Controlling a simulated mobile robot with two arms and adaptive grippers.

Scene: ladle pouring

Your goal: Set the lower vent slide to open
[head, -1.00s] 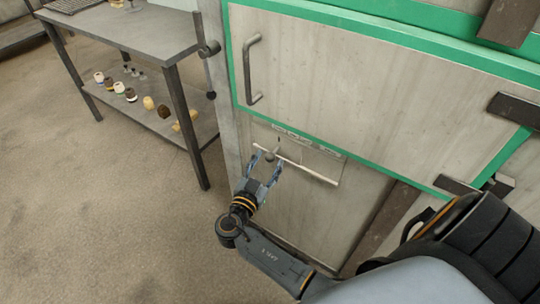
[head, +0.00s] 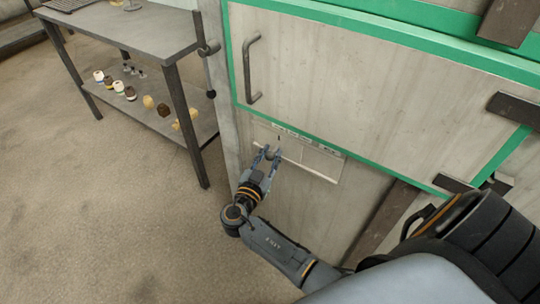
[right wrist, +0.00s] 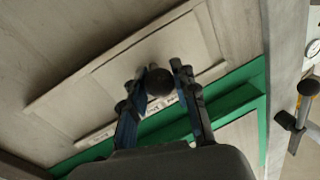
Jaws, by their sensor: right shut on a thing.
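The lower vent slide (head: 316,160) is a pale flat plate in a shallow frame, low on the grey cabinet front. It has a small dark round knob (head: 271,154) near its left end. A strip of small labels (head: 292,131) runs above it, too small to read. My right gripper (head: 268,151) is at the knob, its two fingers on either side. In the right wrist view the knob (right wrist: 159,83) sits between the fingertips of my right gripper (right wrist: 164,72), and the plate (right wrist: 196,44) lies behind. My left gripper is not in view.
A green-edged door (head: 370,95) with a bar handle (head: 252,70) is just above the slide. A metal side table (head: 130,35) with several small items on its lower shelf (head: 190,131) stands at left. The floor (head: 80,220) between is clear.

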